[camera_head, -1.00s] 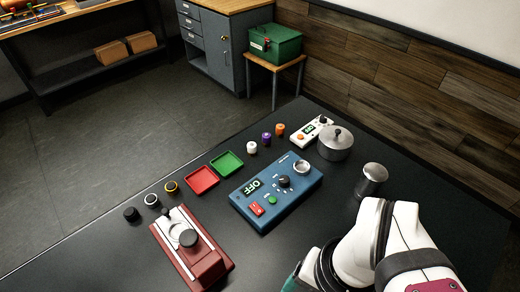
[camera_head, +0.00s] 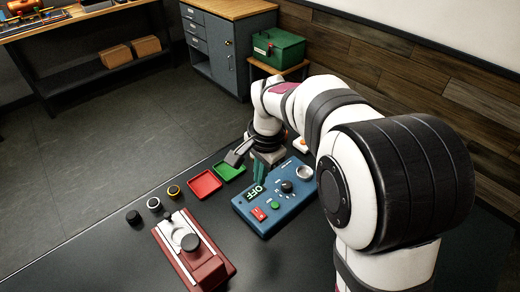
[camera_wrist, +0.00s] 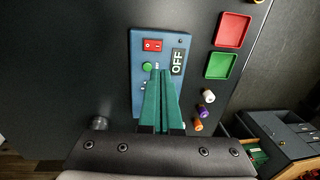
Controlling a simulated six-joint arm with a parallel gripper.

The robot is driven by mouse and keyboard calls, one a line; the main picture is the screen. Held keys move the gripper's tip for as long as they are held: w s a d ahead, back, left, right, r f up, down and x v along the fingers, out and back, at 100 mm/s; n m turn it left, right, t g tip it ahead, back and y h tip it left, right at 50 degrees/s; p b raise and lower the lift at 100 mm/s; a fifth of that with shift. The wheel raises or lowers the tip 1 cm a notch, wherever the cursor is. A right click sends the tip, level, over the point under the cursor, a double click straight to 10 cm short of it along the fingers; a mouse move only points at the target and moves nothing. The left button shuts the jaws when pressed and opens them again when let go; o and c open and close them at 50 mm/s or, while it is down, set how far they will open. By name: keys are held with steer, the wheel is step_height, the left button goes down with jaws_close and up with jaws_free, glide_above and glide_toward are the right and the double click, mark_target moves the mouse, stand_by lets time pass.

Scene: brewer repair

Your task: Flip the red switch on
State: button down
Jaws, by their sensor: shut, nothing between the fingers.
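The red switch (camera_head: 259,214) is a small rocker at the lower left end of the blue control box (camera_head: 290,212). In the wrist view the red switch (camera_wrist: 152,45) is near the top of the box, beside a display reading OFF. My gripper (camera_head: 260,184) has green fingers and hangs above the box's far left side by the display. In the wrist view my gripper (camera_wrist: 160,72) is shut and empty, fingers together and pointing toward the switch. The fingertips appear apart from the switch. Part of the box is hidden behind the fingers.
A green button (camera_head: 275,205), a black knob (camera_head: 287,186) and a silver cup (camera_head: 305,173) sit on the box. A red tray (camera_head: 204,184) and a green tray (camera_head: 229,168) lie to its left. A dark red device (camera_head: 190,256) stands at the front left.

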mark_target(256, 210)
steer(key=f, duration=0.9)
steer(key=w+a+f, duration=0.1)
steer(key=f, duration=0.3)
steer(key=shift+f, duration=0.4)
steer(key=shift+w+a+f, duration=0.1)
steer(key=shift+f, duration=0.15)
steer(key=shift+s+d+r, duration=0.25)
steer(key=shift+s+d, duration=0.3)
